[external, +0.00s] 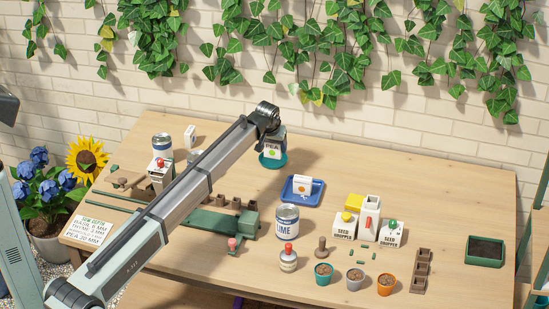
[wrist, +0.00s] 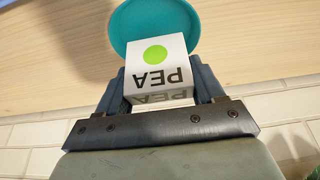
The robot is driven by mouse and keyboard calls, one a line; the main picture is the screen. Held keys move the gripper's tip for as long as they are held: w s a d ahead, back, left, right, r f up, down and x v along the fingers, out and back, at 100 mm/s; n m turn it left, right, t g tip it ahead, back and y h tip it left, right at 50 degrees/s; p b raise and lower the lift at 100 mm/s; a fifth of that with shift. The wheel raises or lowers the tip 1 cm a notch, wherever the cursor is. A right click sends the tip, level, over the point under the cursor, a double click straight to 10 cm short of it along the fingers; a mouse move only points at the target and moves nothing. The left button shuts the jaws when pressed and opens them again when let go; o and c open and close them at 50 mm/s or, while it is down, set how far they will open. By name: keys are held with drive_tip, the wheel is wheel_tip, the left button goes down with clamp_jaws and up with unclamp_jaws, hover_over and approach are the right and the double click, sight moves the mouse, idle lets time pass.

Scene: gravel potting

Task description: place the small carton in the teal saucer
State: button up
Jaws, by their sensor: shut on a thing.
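A small white carton (external: 272,148) marked PEA with a green dot is held at the far middle of the table. The teal saucer (external: 273,163) lies under it in the external view. In the wrist view the carton (wrist: 158,60) sits between both fingers, and the saucer (wrist: 122,28) shows behind it. My gripper (wrist: 160,86) is shut on the carton; in the external view the arm's end hides most of the fingers. I cannot tell whether the carton's base touches the saucer.
A blue tray (external: 287,196) holds another white carton (external: 302,184) with an orange dot. A LIME can (external: 287,221), seed dripper boxes (external: 391,233) and small pots (external: 355,278) stand in front and right. A dark green tray (external: 486,252) is far right. The back right table is clear.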

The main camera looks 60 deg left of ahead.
drive_tip(key=shift+f, duration=0.9)
drive_tip(key=shift+f, duration=0.1)
drive_tip(key=o, duration=1)
drive_tip(key=v, duration=1.2)
